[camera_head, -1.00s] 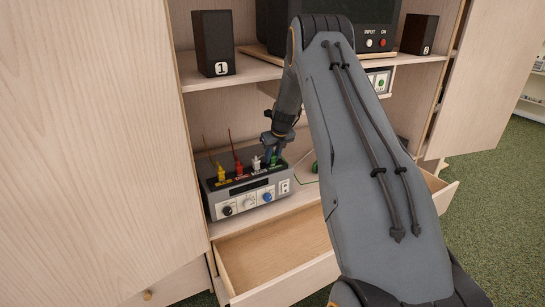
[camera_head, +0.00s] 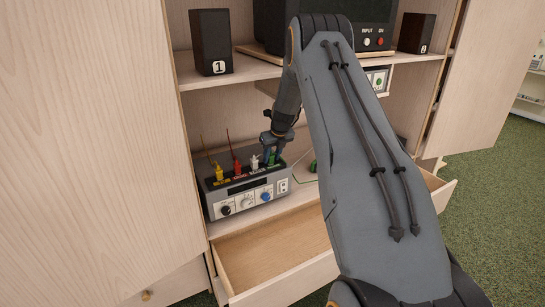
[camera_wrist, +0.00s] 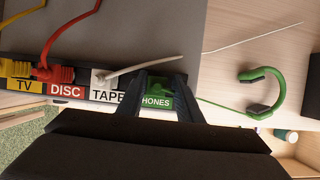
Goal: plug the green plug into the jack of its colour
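The green plug (camera_wrist: 161,88) is between the fingers of my gripper (camera_wrist: 162,80), at the green PHONES label on the device (camera_head: 241,186). My fingers look shut on it and partly hide it. In the head view the green plug (camera_head: 273,158) stands upright at the right end of the plug row, below my gripper (camera_head: 271,142). The fingers cover the jack, so I cannot see how deep the plug sits. A green cord runs right from it to a green headset (camera_wrist: 266,92).
Yellow (camera_head: 219,172), red (camera_head: 238,166) and white (camera_head: 255,163) plugs stand to the left, at TV, DISC and TAPE. An open drawer (camera_head: 275,255) lies below the device. Speaker 1 (camera_head: 211,42) is on the shelf above.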

